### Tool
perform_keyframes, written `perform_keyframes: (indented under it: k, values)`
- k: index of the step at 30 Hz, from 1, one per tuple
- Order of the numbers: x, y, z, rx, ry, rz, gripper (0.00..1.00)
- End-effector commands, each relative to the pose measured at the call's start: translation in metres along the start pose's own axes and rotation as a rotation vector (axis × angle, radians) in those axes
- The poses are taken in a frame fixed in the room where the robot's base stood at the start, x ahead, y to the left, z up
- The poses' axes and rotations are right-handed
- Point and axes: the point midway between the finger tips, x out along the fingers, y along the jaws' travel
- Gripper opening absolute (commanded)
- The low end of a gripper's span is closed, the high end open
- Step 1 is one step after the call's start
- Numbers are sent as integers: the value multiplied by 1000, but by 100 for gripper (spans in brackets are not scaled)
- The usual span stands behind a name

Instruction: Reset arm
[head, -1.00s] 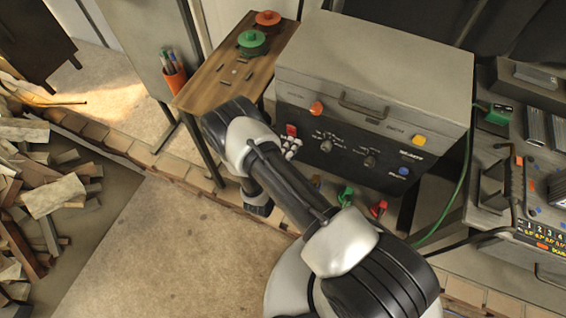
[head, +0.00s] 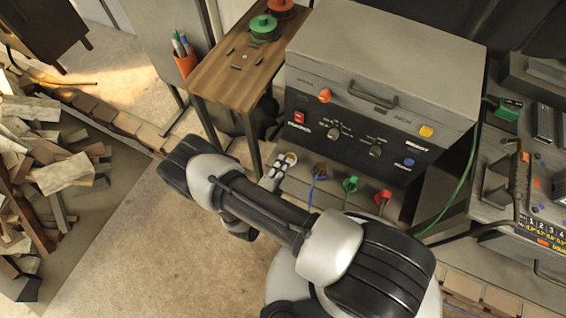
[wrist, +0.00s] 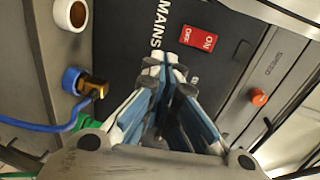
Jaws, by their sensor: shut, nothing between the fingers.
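My gripper (head: 280,168) shows in the head view past my forearm, just in front of the grey machine's black front panel (head: 350,140). In the wrist view its white-and-blue fingers (wrist: 167,66) are together, with nothing between them. The red ON/OFF switch (wrist: 198,39) lies just beyond the fingertips, beside the word MAINS. It also shows in the head view (head: 298,117). I cannot tell from these views how far the tips stand from the panel.
A white-rimmed socket (wrist: 71,14) and a blue plug (wrist: 75,80) with its cable are left of the fingers. Green (head: 351,184) and red (head: 383,196) plugs are on the machine's lower ledge. A wooden table (head: 237,68) stands behind left.

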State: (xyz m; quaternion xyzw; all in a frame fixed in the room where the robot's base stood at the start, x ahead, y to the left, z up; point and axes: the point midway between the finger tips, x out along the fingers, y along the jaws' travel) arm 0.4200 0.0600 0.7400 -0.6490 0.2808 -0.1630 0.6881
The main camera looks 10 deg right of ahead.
Motion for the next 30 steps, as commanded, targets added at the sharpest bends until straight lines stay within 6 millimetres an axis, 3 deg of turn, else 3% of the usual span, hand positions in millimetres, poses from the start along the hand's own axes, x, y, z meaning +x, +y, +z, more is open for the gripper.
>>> perform_keyframes:
  k: [10, 14, 17, 20, 24, 30]
  values:
    - [0, -1, 0, 2, 1, 0, 0]
    - [4, -18, 3, 65, 43, -7, 0]
    - [10, -54, 4, 202, 136, -19, 0]
    - [17, -102, -2, 402, 271, -41, 0]
    - [19, -167, -22, 704, 474, -81, 0]
    - [7, -244, -63, 1141, 753, -158, 0]
